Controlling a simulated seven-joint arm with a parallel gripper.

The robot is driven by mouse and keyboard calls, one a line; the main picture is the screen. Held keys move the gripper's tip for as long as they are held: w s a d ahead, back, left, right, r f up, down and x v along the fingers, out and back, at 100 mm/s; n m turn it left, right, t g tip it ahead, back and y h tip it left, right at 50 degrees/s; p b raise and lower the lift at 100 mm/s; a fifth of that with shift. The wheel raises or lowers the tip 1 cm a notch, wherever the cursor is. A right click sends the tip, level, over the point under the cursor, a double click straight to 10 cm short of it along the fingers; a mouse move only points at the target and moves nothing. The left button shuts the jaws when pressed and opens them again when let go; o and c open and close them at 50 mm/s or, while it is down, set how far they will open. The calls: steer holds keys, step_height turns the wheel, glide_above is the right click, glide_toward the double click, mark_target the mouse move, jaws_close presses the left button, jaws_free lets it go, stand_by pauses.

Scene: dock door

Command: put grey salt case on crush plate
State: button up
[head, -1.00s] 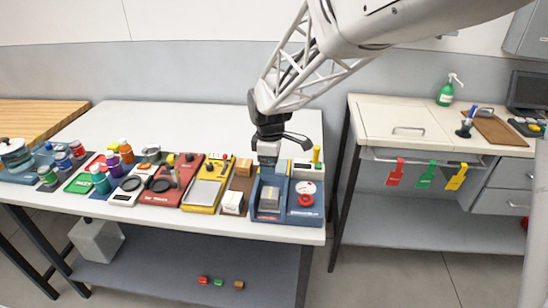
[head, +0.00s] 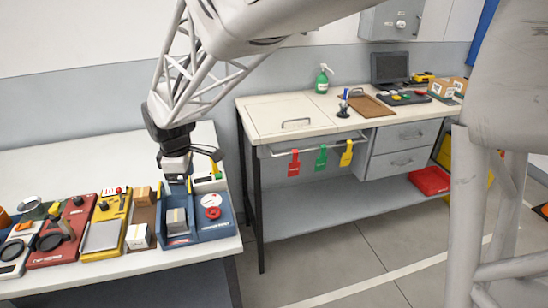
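A small grey box (head: 178,222), which looks like the grey salt case, sits in the left bay of a blue station (head: 208,232) at the right end of the near table. The station has a red round knob (head: 213,213) on its right part. I cannot tell for sure which surface is the crush plate; the floor of that bay, under the box, may be it. My gripper (head: 177,172) is above the back of the blue station, behind the grey box and apart from it. Its fingertips are too small and hidden to tell their opening.
Left of the station are white-and-tan boxes (head: 138,237), a yellow device (head: 101,238) with a grey plate and a red device (head: 63,240). A second bench (head: 270,114) with hanging red, green and yellow tags stands right, across a gap.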

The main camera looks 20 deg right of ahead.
steer(key=s+d+r+m+t, duration=0.1)
steer(key=s+d+r+m, duration=0.2)
steer(key=s+d+m, duration=0.5)
steer(key=s+d+r+m+t, duration=0.1)
steer(key=s+d+r+m, duration=0.2)
steer(key=s+d+m, duration=0.5)
steer(key=s+d, duration=0.7)
steer(key=s, duration=0.4)
steer(key=shift+s+d+r, duration=0.15)
steer(key=shift+s+r, duration=0.1)
steer(key=shift+r, duration=0.05)
